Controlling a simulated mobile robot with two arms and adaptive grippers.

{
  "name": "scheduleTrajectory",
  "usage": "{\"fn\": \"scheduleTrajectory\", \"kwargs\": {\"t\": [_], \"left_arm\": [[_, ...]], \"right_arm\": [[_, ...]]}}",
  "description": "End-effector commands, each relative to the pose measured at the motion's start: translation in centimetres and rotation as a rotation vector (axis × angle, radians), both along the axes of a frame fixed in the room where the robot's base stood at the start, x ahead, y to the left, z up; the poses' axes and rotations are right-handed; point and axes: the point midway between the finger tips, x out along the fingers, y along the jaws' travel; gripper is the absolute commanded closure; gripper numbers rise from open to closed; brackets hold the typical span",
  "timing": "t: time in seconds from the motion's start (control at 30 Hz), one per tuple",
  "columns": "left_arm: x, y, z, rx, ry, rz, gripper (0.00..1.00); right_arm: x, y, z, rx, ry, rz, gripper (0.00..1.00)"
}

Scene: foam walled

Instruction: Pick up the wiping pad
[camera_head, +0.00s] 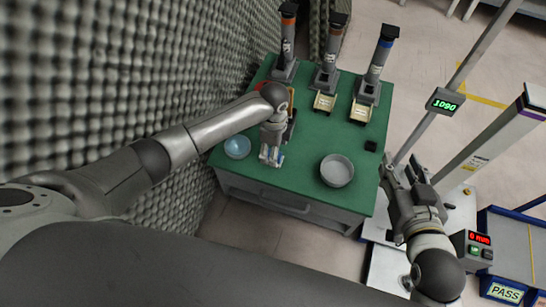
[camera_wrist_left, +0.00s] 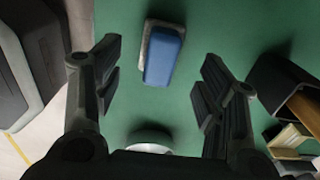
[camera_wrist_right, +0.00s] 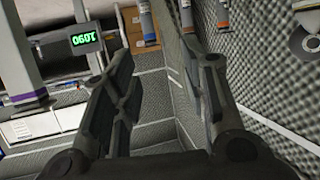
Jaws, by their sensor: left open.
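The wiping pad (camera_wrist_left: 165,54) is a small blue block with a grey layer along one side, lying on the green tabletop. In the left wrist view it appears between the two fingers of my left gripper, with green surface showing on both sides of it. In the head view my left gripper (camera_head: 271,154) points down over the left front part of the table and mostly hides the pad. The left gripper is open and empty. My right gripper (camera_head: 388,175) is beyond the table's right edge. Its fingers are apart with nothing between them in the right wrist view (camera_wrist_right: 160,80).
A foam wall (camera_head: 130,70) borders the left. Posts with a display (camera_head: 445,103) stand right.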

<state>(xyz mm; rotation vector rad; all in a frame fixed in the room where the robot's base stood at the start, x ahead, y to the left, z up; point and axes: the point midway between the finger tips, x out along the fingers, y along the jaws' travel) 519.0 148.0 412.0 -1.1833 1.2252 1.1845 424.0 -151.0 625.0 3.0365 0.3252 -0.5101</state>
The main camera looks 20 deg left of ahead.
Motion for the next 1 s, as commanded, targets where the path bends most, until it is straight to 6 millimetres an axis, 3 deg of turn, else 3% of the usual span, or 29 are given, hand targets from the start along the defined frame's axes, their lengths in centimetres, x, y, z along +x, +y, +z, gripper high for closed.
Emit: {"fn": "scheduleTrajectory", "kwargs": {"t": [0.3, 0.6, 1.0], "left_arm": [[0.0, 0.2, -2.1, -0.001, 0.0, 0.0, 0.35], [0.0, 0.3, -3.9, 0.0, 0.0, 0.0, 0.35], [0.0, 0.3, -4.1, 0.0, 0.0, -0.001, 0.35]], "right_arm": [[1.5, 1.1, 4.4, 0.061, -0.249, 0.016, 0.6], [1.7, 1.7, 8.4, 0.116, -0.456, 0.029, 0.6], [1.5, 1.8, 9.4, 0.127, -0.502, 0.031, 0.6]]}}
